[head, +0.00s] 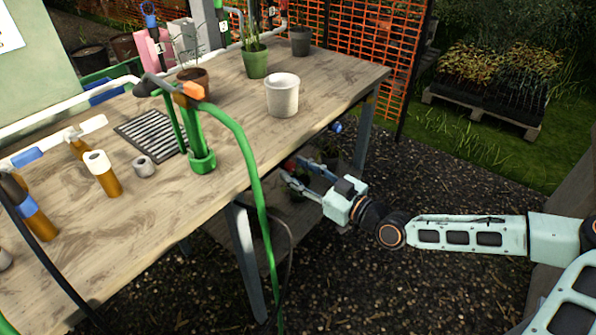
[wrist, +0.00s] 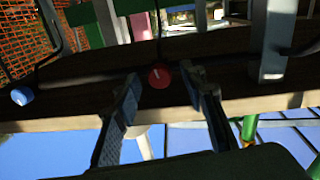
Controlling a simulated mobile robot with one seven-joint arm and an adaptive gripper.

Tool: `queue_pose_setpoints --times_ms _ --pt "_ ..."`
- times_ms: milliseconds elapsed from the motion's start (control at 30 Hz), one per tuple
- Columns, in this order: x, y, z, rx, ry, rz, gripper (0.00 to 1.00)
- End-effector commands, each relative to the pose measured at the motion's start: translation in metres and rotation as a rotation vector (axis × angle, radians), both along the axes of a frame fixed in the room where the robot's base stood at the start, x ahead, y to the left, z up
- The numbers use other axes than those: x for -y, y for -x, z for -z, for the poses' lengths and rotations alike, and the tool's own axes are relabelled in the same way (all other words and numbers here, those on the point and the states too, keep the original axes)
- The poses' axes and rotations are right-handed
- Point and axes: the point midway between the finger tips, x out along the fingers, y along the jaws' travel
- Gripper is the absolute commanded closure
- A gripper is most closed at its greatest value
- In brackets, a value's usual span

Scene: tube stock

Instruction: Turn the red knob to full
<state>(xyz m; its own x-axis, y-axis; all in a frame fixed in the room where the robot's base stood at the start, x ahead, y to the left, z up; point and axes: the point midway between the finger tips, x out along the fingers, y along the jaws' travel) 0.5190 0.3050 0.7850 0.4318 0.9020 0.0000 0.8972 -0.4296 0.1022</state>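The red knob (wrist: 158,75) shows in the wrist view as a small round knob with a short white mark pointing roughly up in that picture. It sits under the workbench edge. In the head view the red knob (head: 290,164) is a small, partly hidden spot beside my fingers. My gripper (wrist: 162,84) is open, with one finger on each side of the knob in the wrist picture. I cannot tell whether the fingers reach it; no contact is visible. In the head view my gripper (head: 294,171) is below the bench's front edge.
A blue knob (wrist: 21,96) is farther along the same edge; it also shows in the head view (head: 336,127). The wooden bench (head: 235,108) is above my gripper, with a leg (head: 244,255) to the left. A green hose (head: 262,215) hangs in front of the bench.

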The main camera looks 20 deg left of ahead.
Motion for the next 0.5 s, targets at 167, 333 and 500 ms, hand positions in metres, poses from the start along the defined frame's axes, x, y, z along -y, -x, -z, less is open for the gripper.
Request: queue_pose_setpoints --times_ms 167,333,500 --pt "0.0 0.0001 -0.0001 0.0 0.0 0.0 0.61" --pt "0.0001 0.0003 -0.0001 0.0 0.0 0.0 0.8" --pt "0.0 0.0004 -0.0001 0.0 0.0 -0.001 0.99"
